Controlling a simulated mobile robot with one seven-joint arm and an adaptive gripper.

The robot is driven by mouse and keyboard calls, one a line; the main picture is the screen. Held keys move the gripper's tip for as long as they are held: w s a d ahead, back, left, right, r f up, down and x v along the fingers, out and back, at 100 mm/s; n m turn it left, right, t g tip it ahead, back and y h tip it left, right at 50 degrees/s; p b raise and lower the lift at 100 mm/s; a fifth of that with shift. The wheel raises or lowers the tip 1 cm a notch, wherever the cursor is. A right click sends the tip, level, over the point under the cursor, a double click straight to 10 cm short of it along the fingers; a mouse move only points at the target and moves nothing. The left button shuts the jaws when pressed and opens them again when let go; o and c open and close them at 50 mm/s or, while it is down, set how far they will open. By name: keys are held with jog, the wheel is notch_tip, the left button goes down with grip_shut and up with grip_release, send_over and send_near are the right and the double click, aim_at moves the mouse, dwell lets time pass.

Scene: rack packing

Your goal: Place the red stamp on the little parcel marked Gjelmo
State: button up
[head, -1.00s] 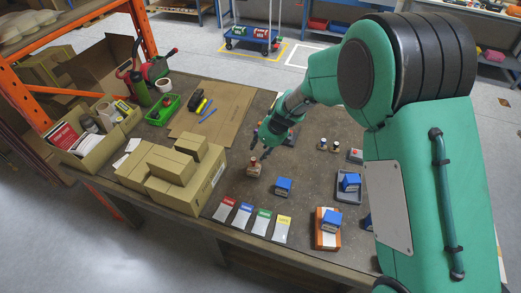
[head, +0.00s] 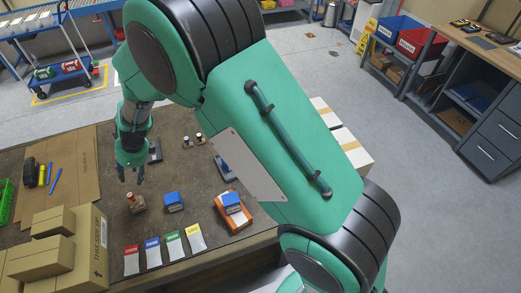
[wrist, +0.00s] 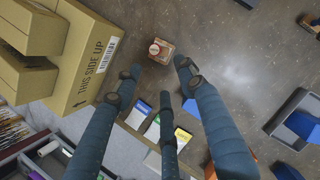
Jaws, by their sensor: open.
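A stamp with a reddish round-topped handle and a wooden base (head: 135,203) stands on the dark worktable. It also shows in the wrist view (wrist: 160,50), just beyond the fingertips. My gripper (head: 131,178) is open and empty, pointing down a little above and behind this stamp in the head view. In the wrist view its spread fingers (wrist: 158,70) surround empty space and do not touch the stamp. I cannot make out the name Gjelmo on any parcel.
Cardboard boxes (head: 92,240) stand left of the stamp. A blue block-shaped item (head: 174,201) is to its right, another (head: 231,199) sits on an orange-and-white item (head: 237,219). Colour-topped cards, one red (head: 131,260), line the front edge. Two small items (head: 193,140) stand behind.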

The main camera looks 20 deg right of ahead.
jog(key=s+d+r+n+t, duration=0.1)
jog(key=s+d+r+n, duration=0.25)
jog(key=d+r, duration=0.45)
jog(key=s+d+r+n+h, duration=0.1)
jog(key=s+d+r+n, duration=0.25)
jog(key=d+r, duration=0.5)
jog(key=s+d+r+n+t, duration=0.1)
jog(key=s+d+r+n, duration=0.25)
jog(key=d+r, duration=0.5)
jog(key=s+d+r+n+h, duration=0.1)
jog(key=s+d+r+n, duration=0.1)
jog(key=s+d, duration=0.4)
jog(key=s+d+r+n+t+h, duration=0.1)
jog(key=s+d+r+n, duration=0.1)
jog(key=s+d+n, duration=0.3)
jog(key=s+d+r+n+h, duration=0.1)
jog(key=s+d+n, duration=0.3)
jog(key=s+d, duration=0.4)
jog(key=s+r, duration=0.1)
jog(key=s, duration=0.3)
jog(key=shift+t, duration=0.4)
notch_tip(320, 180, down, 2)
jog(key=shift+b, duration=1)
